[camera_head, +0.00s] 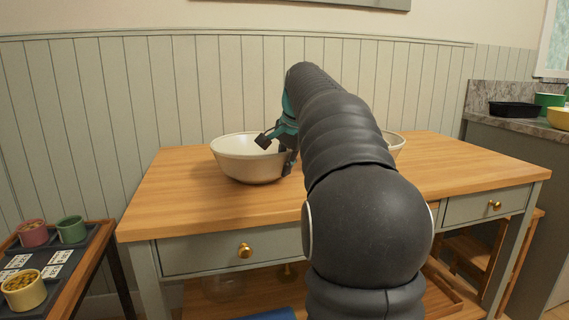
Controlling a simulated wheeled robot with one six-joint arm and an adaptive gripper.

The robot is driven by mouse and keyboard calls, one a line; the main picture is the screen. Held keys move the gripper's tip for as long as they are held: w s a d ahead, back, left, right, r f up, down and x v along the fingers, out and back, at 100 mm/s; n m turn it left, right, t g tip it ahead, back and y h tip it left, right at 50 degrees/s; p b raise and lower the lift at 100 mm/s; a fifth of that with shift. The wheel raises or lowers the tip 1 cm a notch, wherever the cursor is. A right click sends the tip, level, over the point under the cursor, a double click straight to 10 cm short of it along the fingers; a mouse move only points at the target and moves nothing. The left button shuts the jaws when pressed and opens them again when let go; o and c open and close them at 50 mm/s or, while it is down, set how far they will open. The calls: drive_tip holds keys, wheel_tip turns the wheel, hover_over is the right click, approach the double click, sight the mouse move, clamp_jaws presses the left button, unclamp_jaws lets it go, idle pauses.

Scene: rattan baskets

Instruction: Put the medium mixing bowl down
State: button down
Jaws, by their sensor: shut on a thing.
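The medium mixing bowl (248,167), cream-white and upright, is at the left half of the wooden table (190,208). My gripper (277,152) is shut on the right side of its rim, one dark finger inside the bowl and the other outside. The bowl's base is at or very close to the tabletop; I cannot tell whether it touches. My arm reaches over the table from the front and hides the table's middle.
Another pale bowl (398,143) shows partly behind my arm, to the right. The tabletop is clear at front left and far right. A low tray stand (95,250) with small pots is at left. A counter with a black tray (513,109) and bowls is at right.

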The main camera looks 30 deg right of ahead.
drive_tip(key=shift+r, duration=0.1)
drive_tip(key=c, duration=1.7)
unclamp_jaws()
drive_tip(key=shift+f, duration=0.2)
drive_tip(key=o, duration=0.4)
drive_tip(key=shift+r, duration=0.15)
drive_tip(key=p+v, duration=0.1)
drive_tip(key=v, duration=1.1)
